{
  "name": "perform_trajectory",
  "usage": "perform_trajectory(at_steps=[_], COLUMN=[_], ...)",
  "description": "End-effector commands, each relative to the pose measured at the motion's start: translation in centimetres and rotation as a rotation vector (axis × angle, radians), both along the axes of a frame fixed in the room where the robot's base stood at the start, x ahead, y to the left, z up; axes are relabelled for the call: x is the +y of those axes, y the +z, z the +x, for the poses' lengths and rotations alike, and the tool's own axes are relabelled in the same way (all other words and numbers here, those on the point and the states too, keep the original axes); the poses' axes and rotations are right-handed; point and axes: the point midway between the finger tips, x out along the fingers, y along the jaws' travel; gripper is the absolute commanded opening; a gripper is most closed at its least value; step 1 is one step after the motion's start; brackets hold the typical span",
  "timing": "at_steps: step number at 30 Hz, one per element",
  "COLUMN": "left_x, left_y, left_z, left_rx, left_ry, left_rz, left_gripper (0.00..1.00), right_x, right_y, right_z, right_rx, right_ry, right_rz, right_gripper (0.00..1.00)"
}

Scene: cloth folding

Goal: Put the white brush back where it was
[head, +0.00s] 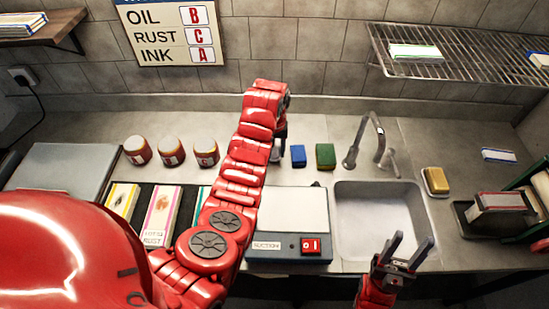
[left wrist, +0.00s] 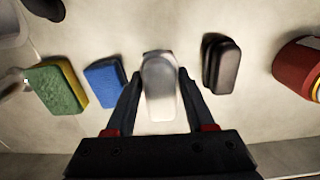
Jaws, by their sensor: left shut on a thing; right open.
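The white brush (left wrist: 160,88) has a pale grey-white top and stands between the fingers of my left gripper (left wrist: 160,82) in the left wrist view. My left gripper is shut on it. In the head view my left gripper (head: 281,143) reaches down at the back of the counter, and only a small part of the brush (head: 275,153) shows beside my arm. Whether the brush touches the counter is hard to tell. My right gripper (head: 408,244) is open and empty in front of the sink.
A blue sponge (left wrist: 104,82) and a green-yellow sponge (left wrist: 57,88) lie to the brush's left in the left wrist view. A black block (left wrist: 221,64) and a red jar (left wrist: 302,68) are to its right. A suction box (head: 291,220) and sink (head: 378,215) are nearer the front.

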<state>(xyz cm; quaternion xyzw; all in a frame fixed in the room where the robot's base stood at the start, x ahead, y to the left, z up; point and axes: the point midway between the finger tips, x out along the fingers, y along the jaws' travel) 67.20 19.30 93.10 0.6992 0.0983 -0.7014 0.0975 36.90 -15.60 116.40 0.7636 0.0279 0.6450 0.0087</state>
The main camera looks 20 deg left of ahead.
Motion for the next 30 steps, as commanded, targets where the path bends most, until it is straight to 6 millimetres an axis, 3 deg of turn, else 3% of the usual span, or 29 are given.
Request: perform_trajectory(at_steps=[12,23,24,28,30], left_x=[0.0,0.0,0.0,0.0,0.0], left_y=[-3.6,-4.3,-4.1,-4.1,-4.1], left_z=[0.1,0.1,0.1,0.1,0.1], left_rx=[-0.004,-0.004,-0.004,-0.004,-0.004], left_ry=[0.000,0.000,0.000,0.000,0.000], left_rz=[0.001,0.001,0.001,0.001,0.000], left_gripper=[0.00,0.00,0.61,0.84,0.84], right_x=[0.0,0.0,0.0,0.0,0.0], right_y=[2.0,1.4,1.6,1.6,1.6], right_z=[0.0,0.0,0.0,0.0,0.0], right_rx=[0.000,0.000,0.000,0.000,0.000], right_ry=[0.000,0.000,0.000,0.000,0.000], right_rz=[0.000,0.000,0.000,0.000,0.000], right_gripper=[0.50,0.50,0.50,0.50,0.50])
